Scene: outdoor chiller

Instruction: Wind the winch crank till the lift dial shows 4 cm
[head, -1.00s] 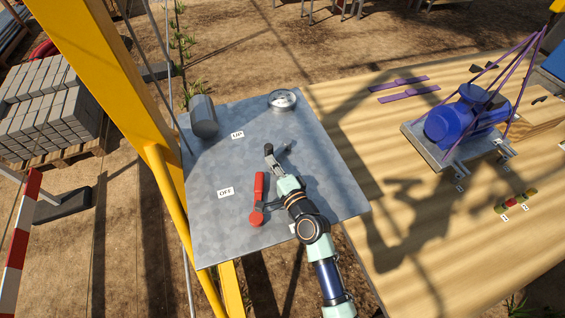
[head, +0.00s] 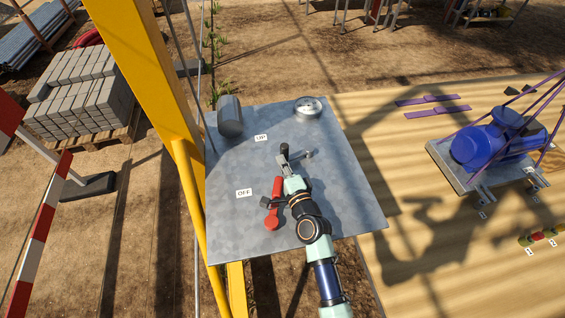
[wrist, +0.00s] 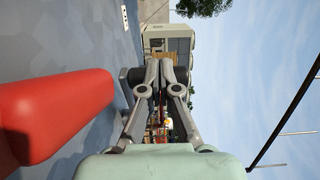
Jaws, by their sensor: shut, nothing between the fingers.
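A grey metal plate (head: 235,220) carries a round dial (head: 308,107), too small to read, at its far edge. A red-handled lever (head: 277,190) lies near the OFF label (head: 244,193); its red handle (wrist: 55,112) is close at left in the wrist view. A small grey arm (head: 304,155), possibly the winch crank, shows right of my gripper (head: 284,150). My gripper's fingers are shut and empty in the wrist view (wrist: 167,65), pointing past the red handle. A dark round part (wrist: 131,77) shows beside them; I cannot tell whether they touch it.
A grey drum (head: 230,117) stands at the plate's far left, with the UP label (head: 261,138) nearby. A yellow post (head: 145,75) rises along the left side. A wooden table (head: 400,150) on the right bears a blue machine (head: 485,148) in a purple frame.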

